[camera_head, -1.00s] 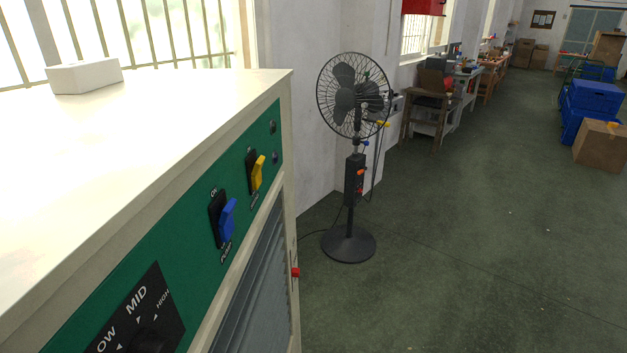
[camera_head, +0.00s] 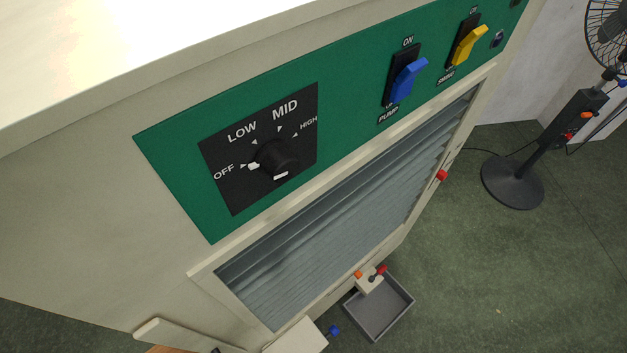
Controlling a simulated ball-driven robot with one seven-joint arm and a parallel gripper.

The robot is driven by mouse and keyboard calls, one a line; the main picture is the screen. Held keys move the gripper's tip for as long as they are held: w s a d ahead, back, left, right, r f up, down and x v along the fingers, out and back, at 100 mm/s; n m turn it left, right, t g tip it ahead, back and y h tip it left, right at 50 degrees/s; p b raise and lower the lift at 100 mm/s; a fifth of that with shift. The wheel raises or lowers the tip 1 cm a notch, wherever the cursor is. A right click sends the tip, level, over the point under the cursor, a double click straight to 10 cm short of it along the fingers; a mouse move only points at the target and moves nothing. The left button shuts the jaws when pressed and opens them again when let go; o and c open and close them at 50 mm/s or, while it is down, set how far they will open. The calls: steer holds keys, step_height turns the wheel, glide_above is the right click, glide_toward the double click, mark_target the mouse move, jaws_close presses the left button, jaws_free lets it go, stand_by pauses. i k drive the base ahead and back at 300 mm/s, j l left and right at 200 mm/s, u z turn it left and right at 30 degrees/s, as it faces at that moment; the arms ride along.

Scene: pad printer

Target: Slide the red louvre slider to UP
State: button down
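A small red knob (camera_head: 441,175), which looks like the louvre slider, sits on the right edge of the cream frame around the grey louvres (camera_head: 350,222). Its slot and any UP marking are too small to read. The louvres are horizontal slats in the front of a cream cabinet, below a green control panel (camera_head: 185,165). My gripper is not in view.
The panel carries a black dial (camera_head: 277,157), a blue pump switch (camera_head: 409,80) and a yellow swing switch (camera_head: 468,45). A grey tray (camera_head: 380,306) lies low under a fitting with a red knob (camera_head: 382,269). A black pedestal fan (camera_head: 512,180) stands right. Green floor between is open.

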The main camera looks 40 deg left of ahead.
mark_target(442, 174)
steer(key=i+l+u, duration=0.1)
steer(key=i+l, duration=0.55)
steer(key=i+l+u, duration=0.1)
steer(key=i+l, duration=0.5)
steer(key=l, duration=0.25)
steer(key=i+l+u, duration=0.1)
steer(key=u, duration=1.95)
